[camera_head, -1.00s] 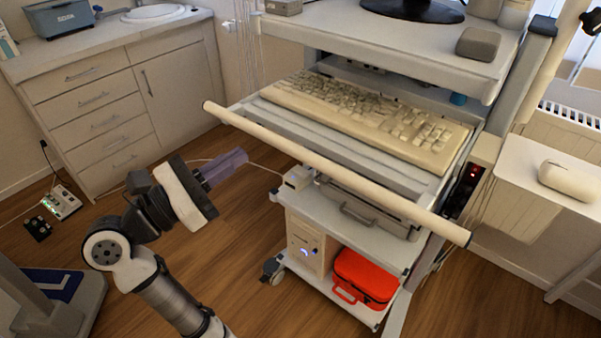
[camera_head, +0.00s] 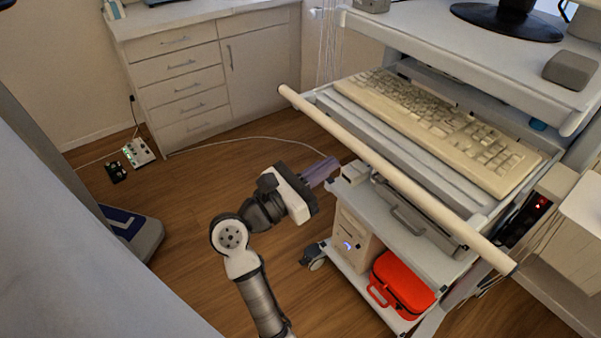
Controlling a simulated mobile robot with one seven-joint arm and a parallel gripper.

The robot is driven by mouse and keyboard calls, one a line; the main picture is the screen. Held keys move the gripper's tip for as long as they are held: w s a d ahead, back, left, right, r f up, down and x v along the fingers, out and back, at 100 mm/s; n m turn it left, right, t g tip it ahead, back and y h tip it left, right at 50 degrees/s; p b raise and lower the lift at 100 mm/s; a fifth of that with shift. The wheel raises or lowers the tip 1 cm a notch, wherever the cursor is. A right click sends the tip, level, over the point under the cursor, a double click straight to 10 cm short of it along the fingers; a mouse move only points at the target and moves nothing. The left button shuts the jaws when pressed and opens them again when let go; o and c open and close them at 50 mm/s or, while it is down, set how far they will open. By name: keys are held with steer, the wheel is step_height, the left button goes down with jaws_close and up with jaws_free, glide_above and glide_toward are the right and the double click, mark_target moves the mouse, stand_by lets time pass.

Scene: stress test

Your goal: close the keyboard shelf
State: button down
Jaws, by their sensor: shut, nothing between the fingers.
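The keyboard shelf (camera_head: 452,192) is pulled out from under the cart's top surface. A beige keyboard (camera_head: 440,125) lies on it. A long cream handle bar (camera_head: 395,180) runs along the shelf's front edge. My gripper (camera_head: 328,170) is shut and empty. In the picture it is just left of and below the bar, pointing right toward the cart. It appears apart from the bar and the shelf; the exact depth gap is hard to judge.
Below the shelf, the cart holds a beige computer box (camera_head: 352,238) and a red case (camera_head: 402,284). A caster (camera_head: 315,256) stands on the wooden floor. White drawers (camera_head: 185,80) stand behind left. A power strip (camera_head: 138,152) and cable lie on the floor. Open floor surrounds my arm.

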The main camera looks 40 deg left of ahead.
mark_target(374, 139)
steer(key=x, duration=0.3)
steer(key=shift+r+p, duration=0.1)
steer(key=shift+p, duration=0.3)
steer(key=shift+w+d, duration=0.1)
steer(key=shift+w, duration=0.15)
steer(key=x, duration=0.2)
steer(key=f+x, duration=0.1)
steer(key=x, duration=0.4)
steer(key=shift+w+d+f+p, duration=0.15)
steer(key=shift+w+p, duration=0.15)
steer(key=shift+w, duration=0.2)
steer(key=shift+d, duration=0.1)
